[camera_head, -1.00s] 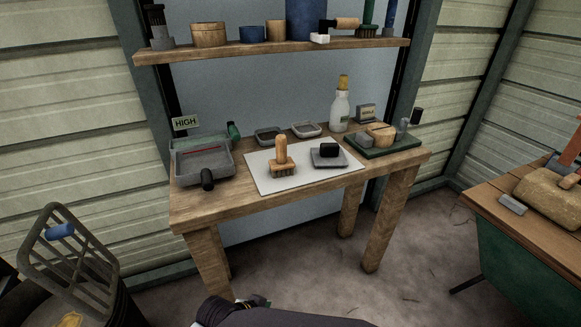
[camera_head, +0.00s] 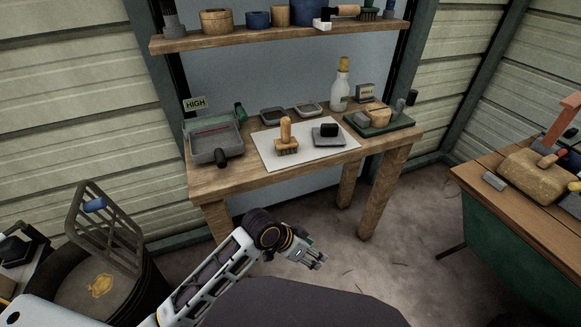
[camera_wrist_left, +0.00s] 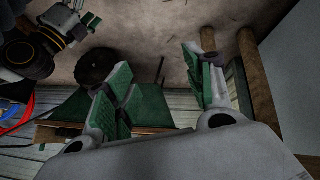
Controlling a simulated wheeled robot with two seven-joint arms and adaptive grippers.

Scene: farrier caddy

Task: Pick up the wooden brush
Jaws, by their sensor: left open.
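The wooden brush (camera_head: 286,134) stands upright on a white sheet (camera_head: 275,161) on the wooden workbench, with its handle up and dark bristles down. My left gripper (camera_head: 318,262) is open and empty, in front of and below the bench, well apart from the brush. In the left wrist view its two green-padded fingers (camera_wrist_left: 160,88) are spread with nothing between them, and the brush is not seen there. What looks like my right gripper (camera_wrist_left: 88,25) shows at the upper left of that view; its jaws are unclear.
A grey block with a black top (camera_head: 328,134) sits right of the brush. A grey tray (camera_head: 214,150) is at the bench's left, a white bottle (camera_head: 340,88) at the back. A shelf (camera_head: 300,33) hangs above. A bin (camera_head: 140,290) stands lower left.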

